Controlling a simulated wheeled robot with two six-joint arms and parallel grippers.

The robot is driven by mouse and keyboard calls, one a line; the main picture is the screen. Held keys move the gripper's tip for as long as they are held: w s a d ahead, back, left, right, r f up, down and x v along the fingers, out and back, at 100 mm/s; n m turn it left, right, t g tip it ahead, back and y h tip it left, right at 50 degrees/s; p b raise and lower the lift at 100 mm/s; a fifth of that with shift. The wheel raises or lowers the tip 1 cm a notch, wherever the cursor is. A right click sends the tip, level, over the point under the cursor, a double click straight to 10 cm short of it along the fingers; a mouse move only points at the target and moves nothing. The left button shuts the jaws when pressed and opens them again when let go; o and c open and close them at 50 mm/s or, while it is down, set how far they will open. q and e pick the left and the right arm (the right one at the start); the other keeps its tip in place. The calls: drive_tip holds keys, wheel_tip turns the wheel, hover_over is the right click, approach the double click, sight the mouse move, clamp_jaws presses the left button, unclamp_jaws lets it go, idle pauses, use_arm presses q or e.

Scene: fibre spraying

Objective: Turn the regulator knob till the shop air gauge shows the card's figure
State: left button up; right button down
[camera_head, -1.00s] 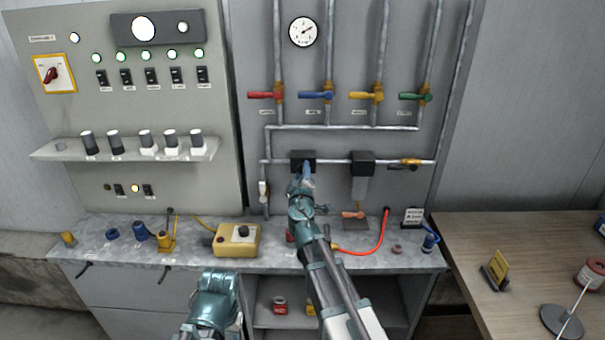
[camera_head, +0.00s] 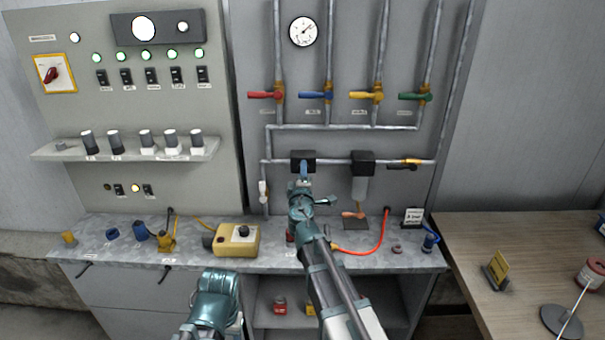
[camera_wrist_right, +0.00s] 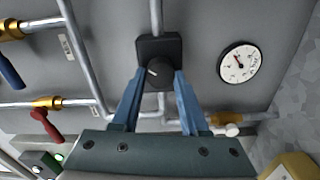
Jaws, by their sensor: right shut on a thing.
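The regulator (camera_head: 303,157) is a black block on the pipe, with its round dark knob (camera_wrist_right: 158,72) facing me in the right wrist view. My right gripper (camera_head: 304,172) is shut on the knob; its blue fingers lie on either side. A round white gauge (camera_head: 304,32) is high on the panel. Another gauge (camera_wrist_right: 240,62) beside the regulator shows in the right wrist view, hidden behind my arm in the head view. I cannot read their labels or exact figures. My left gripper (camera_head: 215,305) is low, fingers unclear.
Colored valve handles, including a red one (camera_head: 262,95), line the pipes above. A black filter unit (camera_head: 363,163) is right of the regulator. A yellow box (camera_head: 238,240) and a red hose (camera_head: 378,242) lie on the bench. A wooden table (camera_head: 460,240) is at right.

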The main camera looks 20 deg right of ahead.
drive_tip(key=shift+c, duration=2.1)
unclamp_jaws()
